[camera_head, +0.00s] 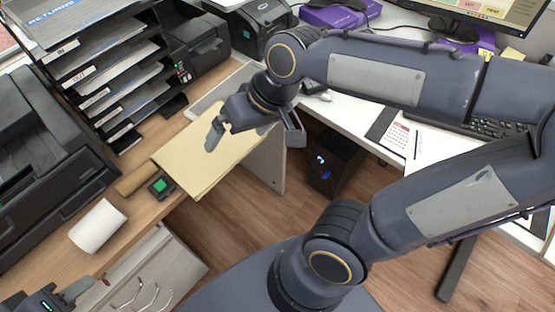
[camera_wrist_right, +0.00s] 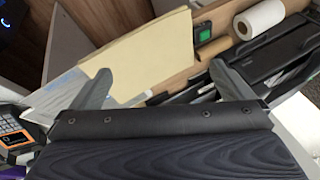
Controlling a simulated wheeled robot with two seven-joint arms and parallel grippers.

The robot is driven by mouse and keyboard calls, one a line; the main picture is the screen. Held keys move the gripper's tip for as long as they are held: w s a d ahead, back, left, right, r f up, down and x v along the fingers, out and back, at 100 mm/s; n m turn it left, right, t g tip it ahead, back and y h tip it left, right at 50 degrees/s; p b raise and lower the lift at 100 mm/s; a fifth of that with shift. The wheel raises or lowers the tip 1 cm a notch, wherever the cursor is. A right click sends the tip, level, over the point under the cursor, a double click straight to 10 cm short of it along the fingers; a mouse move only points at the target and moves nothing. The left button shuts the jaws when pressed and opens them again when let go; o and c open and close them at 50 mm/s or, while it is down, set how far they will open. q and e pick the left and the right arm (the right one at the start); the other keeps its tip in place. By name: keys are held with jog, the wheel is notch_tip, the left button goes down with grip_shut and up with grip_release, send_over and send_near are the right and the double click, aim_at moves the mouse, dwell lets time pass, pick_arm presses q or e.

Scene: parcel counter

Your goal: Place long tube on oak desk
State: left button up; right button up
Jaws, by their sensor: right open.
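A brown cardboard tube (camera_head: 134,180), which I take as the long tube, lies on the wooden desk (camera_head: 150,212) at the left, close beside a manila folder. It also shows in the right wrist view (camera_wrist_right: 213,48). My right gripper (camera_head: 254,132) is above the folder, to the right of the tube. Its two fingers are spread with nothing between them, as the right wrist view (camera_wrist_right: 158,76) also shows. My left gripper (camera_head: 78,290) is at the lower left corner, mostly cut off by the frame, so its jaws are unclear.
The manila folder (camera_head: 190,160) overhangs the wooden desk's edge. A small green-screened device (camera_head: 160,186) and a white roll (camera_head: 97,225) are near the tube. A paper tray rack (camera_head: 95,75) and a black printer (camera_head: 45,150) stand behind. A white desk (camera_head: 350,118) is at right.

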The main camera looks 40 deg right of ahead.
jog(key=s+d+f+m+t, duration=0.1)
jog(key=s+d+f+t, duration=0.1)
jog(key=s, duration=0.6)
jog(key=shift+s+d+f, duration=0.35)
jog(key=shift+d+f, duration=0.25)
jog(key=shift+d, duration=0.05)
notch_tip(320, 180, up, 9)
jog(key=p, duration=0.8)
jog(key=shift+f+p, duration=0.2)
jog(key=shift+p, duration=0.1)
